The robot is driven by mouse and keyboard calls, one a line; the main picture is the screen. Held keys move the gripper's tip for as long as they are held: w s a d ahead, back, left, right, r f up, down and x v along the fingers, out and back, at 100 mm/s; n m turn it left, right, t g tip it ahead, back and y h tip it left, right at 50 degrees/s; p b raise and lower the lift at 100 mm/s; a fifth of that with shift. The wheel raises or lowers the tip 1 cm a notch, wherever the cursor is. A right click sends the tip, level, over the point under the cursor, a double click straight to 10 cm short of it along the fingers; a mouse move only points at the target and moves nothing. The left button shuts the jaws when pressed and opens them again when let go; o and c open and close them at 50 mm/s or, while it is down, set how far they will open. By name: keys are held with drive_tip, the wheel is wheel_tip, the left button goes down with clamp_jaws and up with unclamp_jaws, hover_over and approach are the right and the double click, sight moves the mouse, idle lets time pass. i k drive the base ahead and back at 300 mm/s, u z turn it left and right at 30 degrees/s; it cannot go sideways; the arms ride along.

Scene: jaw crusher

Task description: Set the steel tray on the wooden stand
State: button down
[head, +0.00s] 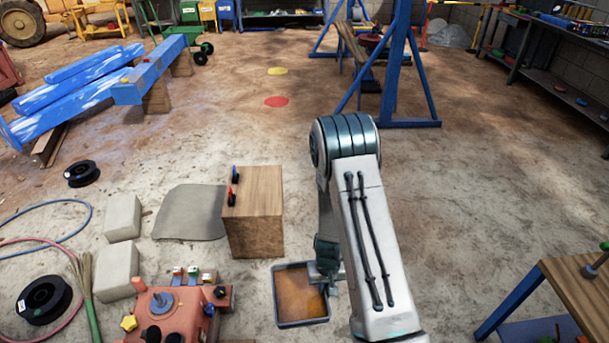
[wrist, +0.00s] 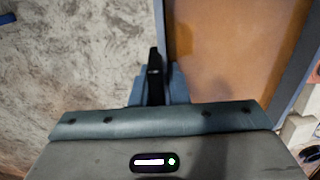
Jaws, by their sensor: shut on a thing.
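The steel tray (head: 302,323), grey-rimmed with a rusty brown inside, shows level at the lower middle of the head view. My gripper (head: 329,286) is shut on its right rim. In the wrist view, my gripper (wrist: 154,72) has its dark finger at the grey rim, and the tray (wrist: 225,45) fills the upper right. Whether the tray touches the floor I cannot tell. The wooden stand (head: 256,232), a box-like block, stands just behind and left of the tray in the head view.
A red machine part (head: 175,310) with knobs is at the lower left. Pale blocks (head: 122,218) and a grey mat (head: 190,212) lie left of the stand. A wooden table (head: 575,290) is at the right. Floor behind the stand is clear.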

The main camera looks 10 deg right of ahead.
sight(264, 192)
drive_tip(key=z, duration=0.45)
drive_tip(key=i, duration=2.4)
drive_tip(key=u, duration=1.2)
drive_tip(key=i, duration=0.4)
drive_tip(key=u, duration=0.25)
